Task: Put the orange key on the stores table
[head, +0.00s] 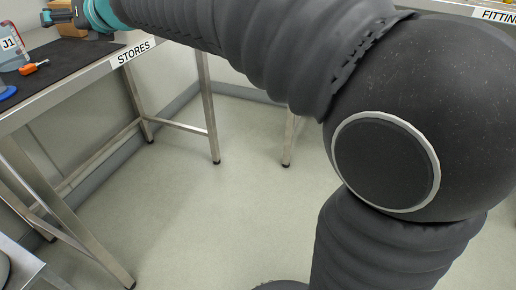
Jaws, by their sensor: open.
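The stores table (75,70) is at the upper left, with a dark mat on top and a STORES label on its front edge. A small orange thing (34,67), which looks like the orange key, lies on the dark mat. It is beside a clear container (12,55) marked J1. The gripper is small and partly cut off by the frame's top edge. It is open, and I see nothing held in it.
A cardboard box (70,28) stands behind my gripper. A blue round thing (5,92) is at the left edge of the table. Another table with a FITTING label (497,15) is at the top right. The floor (220,200) between is clear.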

